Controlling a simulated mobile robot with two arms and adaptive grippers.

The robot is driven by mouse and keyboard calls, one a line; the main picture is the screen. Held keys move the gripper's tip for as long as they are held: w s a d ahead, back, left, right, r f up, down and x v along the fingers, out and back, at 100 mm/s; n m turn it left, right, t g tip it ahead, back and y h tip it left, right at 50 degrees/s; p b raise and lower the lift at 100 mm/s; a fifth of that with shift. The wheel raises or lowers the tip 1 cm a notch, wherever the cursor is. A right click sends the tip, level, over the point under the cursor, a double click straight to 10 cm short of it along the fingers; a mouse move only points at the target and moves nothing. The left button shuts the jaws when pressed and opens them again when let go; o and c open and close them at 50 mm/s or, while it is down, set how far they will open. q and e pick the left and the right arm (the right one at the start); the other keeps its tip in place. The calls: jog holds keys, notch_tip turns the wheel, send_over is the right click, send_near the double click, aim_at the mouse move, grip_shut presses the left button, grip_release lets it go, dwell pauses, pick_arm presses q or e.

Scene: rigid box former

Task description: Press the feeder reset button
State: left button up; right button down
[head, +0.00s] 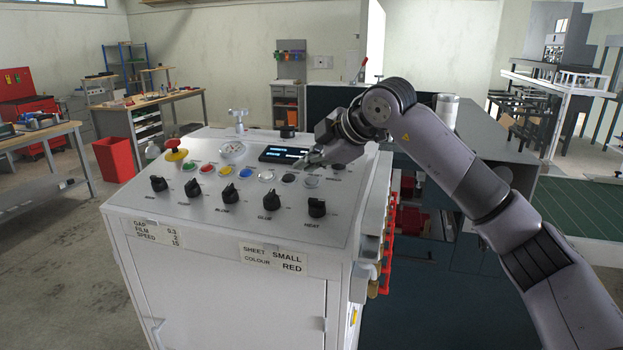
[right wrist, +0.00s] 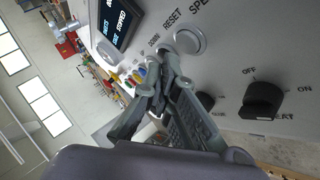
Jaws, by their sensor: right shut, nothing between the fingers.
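The control panel (head: 220,200) is the sloped grey top of a white cabinet, with a row of buttons. The grey round button (head: 311,182) at the row's right end also shows in the right wrist view (right wrist: 188,40), beside the printed word RESET. My right gripper (head: 300,164) is shut and empty over the panel's right side. In the right wrist view its closed fingertips (right wrist: 168,58) are just left of and below that button, partly hiding the neighbouring button by the word DOWN. I cannot tell whether they touch the panel. My left gripper is in neither view.
A dark display (head: 284,154) lies above the row. Several black knobs (head: 317,208) run along the front, and a red emergency stop (head: 175,154) stands at the panel's left. Coloured buttons (head: 226,171) are to the left. A red bin (head: 114,158) is on the floor.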

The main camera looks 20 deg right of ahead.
jog(key=r, duration=0.1)
jog(key=r+p, duration=0.1)
jog(key=r, duration=0.2)
jog(key=shift+s+a+r+p, duration=0.15)
jog(key=shift+s+a+p, duration=0.15)
jog(key=shift+s+p, duration=0.1)
dwell(0.4)
